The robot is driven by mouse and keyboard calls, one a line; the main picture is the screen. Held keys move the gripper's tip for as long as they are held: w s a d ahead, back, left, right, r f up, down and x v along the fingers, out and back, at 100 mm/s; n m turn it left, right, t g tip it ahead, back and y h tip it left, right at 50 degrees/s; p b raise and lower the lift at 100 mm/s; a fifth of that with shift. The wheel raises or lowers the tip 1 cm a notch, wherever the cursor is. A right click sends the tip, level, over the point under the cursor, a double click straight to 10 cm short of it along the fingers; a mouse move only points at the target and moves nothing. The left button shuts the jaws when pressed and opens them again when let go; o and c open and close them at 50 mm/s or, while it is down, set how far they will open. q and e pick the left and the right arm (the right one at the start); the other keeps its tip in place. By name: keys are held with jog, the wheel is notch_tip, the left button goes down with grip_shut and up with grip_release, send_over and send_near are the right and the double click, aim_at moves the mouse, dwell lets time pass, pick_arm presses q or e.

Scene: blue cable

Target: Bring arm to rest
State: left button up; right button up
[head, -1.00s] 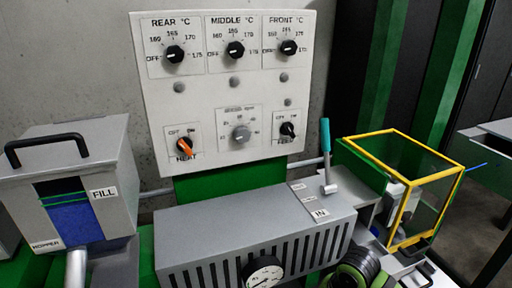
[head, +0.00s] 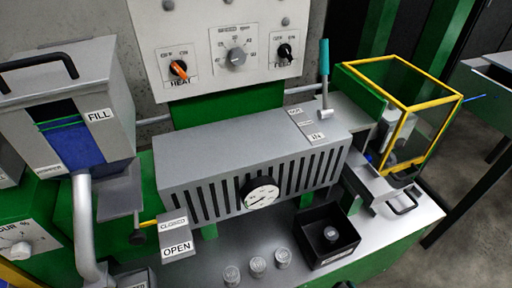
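Neither of my grippers shows clearly in the head view. The tray stands on the bench and holds one small grey cylinder (head: 331,233). A short thin blue cable (head: 474,98) sticks out to the right of the yellow-framed guard (head: 432,130).
The slotted grey housing (head: 215,153) with a gauge (head: 261,194) and a teal-handled lever (head: 324,66) stands behind. A hopper (head: 108,90) is at left. The bench front right (head: 400,228) is clear.

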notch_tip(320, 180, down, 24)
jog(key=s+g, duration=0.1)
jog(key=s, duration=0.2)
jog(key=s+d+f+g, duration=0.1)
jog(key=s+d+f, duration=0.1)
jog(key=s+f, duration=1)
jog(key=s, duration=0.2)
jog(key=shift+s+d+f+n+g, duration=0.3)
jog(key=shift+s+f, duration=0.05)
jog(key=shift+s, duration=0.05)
